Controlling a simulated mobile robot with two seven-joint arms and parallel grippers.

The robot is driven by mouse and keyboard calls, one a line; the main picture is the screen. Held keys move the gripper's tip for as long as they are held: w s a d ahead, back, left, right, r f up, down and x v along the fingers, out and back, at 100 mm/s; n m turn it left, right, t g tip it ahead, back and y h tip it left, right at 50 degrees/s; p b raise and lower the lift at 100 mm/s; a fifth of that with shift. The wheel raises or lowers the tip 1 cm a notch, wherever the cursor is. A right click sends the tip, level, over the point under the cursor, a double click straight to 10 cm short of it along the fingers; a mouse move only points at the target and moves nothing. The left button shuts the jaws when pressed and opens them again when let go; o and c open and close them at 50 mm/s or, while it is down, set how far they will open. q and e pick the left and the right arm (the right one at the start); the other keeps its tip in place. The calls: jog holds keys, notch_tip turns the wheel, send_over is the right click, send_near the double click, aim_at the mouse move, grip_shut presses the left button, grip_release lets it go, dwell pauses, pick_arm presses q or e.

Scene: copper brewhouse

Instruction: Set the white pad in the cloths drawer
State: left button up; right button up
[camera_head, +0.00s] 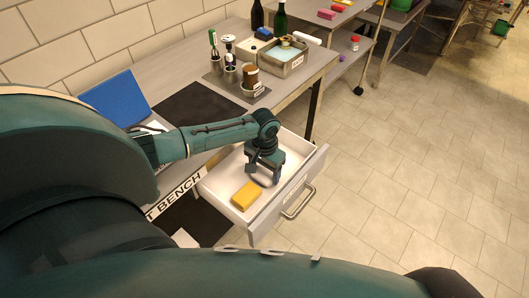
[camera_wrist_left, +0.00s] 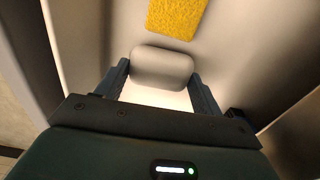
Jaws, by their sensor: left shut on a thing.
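The open drawer (camera_head: 301,164) is pulled out from under the bench and has a pale inside and a grey front with a bar handle. A label on its front is too small to read. My left gripper (camera_head: 264,178) reaches down into the drawer. In the left wrist view, its fingers (camera_wrist_left: 162,84) are shut on the white pad (camera_wrist_left: 162,66), one on each side. The pad is over the drawer's floor; I cannot tell if it touches. In the head view the gripper mostly hides it. My right gripper is not in view.
A yellow sponge (camera_head: 246,196) lies in the drawer, beyond the pad in the wrist view (camera_wrist_left: 176,16). The bench top (camera_head: 185,57) holds a blue board (camera_head: 116,98), a dark mat (camera_head: 200,110), metal cups and a bin (camera_head: 284,60). Tiled floor is clear to the right.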

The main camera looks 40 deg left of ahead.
pick_arm(q)
jog(key=shift+f, duration=0.55)
jog(key=o, duration=1.3)
